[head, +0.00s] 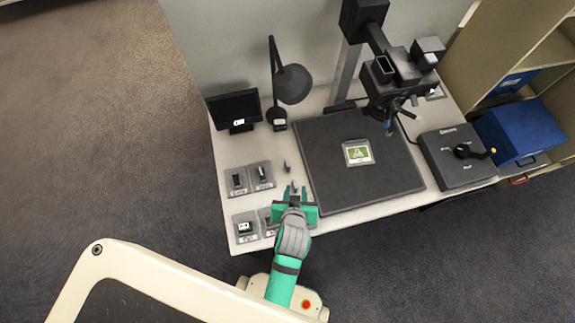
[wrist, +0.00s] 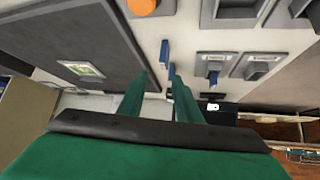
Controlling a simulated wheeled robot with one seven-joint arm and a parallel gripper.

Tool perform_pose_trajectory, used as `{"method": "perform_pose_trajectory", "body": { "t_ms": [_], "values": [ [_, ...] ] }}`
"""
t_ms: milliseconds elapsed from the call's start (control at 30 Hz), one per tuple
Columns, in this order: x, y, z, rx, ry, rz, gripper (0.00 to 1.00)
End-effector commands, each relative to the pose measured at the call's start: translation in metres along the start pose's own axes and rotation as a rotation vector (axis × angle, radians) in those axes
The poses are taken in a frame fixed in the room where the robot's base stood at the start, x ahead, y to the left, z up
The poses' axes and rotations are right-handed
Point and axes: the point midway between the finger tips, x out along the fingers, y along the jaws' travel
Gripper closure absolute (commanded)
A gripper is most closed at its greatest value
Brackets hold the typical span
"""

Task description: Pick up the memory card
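My gripper (head: 293,190) is over the table left of the dark mat, its green fingers apart. In the wrist view the open fingertips (wrist: 158,70) have nothing clamped between them. A small blue upright piece (wrist: 164,52) shows just past the tips; it appears as a small grey-blue piece (head: 294,186) in the head view. A second small blue piece (wrist: 168,92) stands farther back, also seen in the head view (head: 287,166). Either may be the memory card; I cannot tell which. Contact with the fingers is not clear.
Grey labelled trays (head: 237,191) with small items lie at the left. The dark mat (head: 330,185) holds a green-faced card (head: 358,152) under a camera stand (head: 385,75). A lamp (head: 292,84) and monitor (head: 234,108) stand behind. A control box (head: 457,157) is right.

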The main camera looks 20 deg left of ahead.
Motion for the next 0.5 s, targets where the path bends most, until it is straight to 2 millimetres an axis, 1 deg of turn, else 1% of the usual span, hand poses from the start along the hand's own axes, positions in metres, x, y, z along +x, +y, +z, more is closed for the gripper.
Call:
{"method": "perform_pose_trajectory", "body": {
  "t_ms": [33,100,200,333,500],
  "values": [
    [0.011,-0.002,-0.013,-0.025,-0.026,-0.022,0.69],
    [0.021,-0.006,-0.024,-0.061,-0.076,-0.055,0.69],
    [0.032,-0.011,-0.04,-0.118,-0.149,-0.101,0.69],
    [0.039,-0.016,-0.06,-0.191,-0.237,-0.155,0.69],
    [0.037,-0.018,-0.08,-0.265,-0.323,-0.204,0.69]
  ]
}}
